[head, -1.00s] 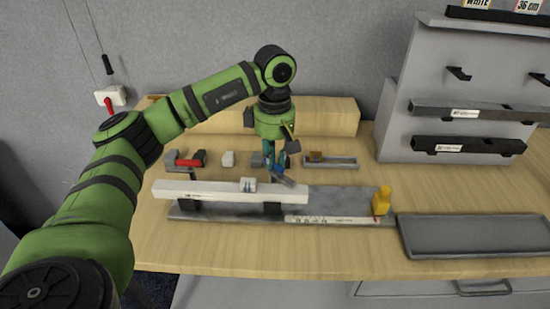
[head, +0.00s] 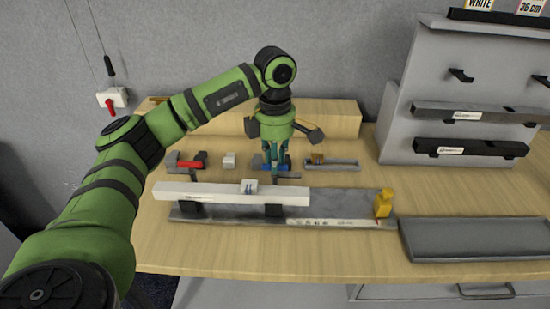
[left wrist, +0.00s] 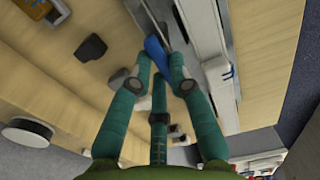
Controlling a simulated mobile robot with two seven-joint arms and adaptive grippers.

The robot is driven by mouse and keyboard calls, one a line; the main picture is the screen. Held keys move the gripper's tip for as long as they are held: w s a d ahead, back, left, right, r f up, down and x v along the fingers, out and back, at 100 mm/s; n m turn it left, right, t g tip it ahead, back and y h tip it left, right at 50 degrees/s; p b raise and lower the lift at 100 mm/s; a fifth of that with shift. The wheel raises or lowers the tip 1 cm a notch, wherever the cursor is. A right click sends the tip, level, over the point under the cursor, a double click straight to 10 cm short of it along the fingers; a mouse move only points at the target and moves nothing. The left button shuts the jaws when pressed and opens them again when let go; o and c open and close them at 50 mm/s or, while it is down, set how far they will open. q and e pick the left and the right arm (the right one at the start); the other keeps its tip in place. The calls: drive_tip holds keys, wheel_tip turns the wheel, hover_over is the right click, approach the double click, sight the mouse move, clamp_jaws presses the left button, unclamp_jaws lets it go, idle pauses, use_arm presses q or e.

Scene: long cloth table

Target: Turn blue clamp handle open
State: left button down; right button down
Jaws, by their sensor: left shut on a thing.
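My left gripper (head: 270,168) points down over the clamp row behind the white bar. Its teal fingers are shut on the blue clamp handle (left wrist: 156,52), which shows between the fingertips in the left wrist view. In the head view, bits of blue (head: 257,163) show around the fingers, and the fingers hide most of the blue clamp. I cannot tell the exact angle of the handle. My right gripper is not in view.
A clamp with a red handle (head: 190,164) stands to the left, with a small pale block (head: 229,160) beside it. A white bar (head: 225,193) lies in front, above a grey plate (head: 340,203). A yellow piece (head: 384,202) and an empty grey tray (head: 470,240) are at right.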

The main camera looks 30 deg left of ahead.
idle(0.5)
use_arm(q)
drive_tip(key=c, duration=1.1)
unclamp_jaws()
drive_tip(key=shift+c, duration=0.2)
wheel_tip(320, 180, up, 12)
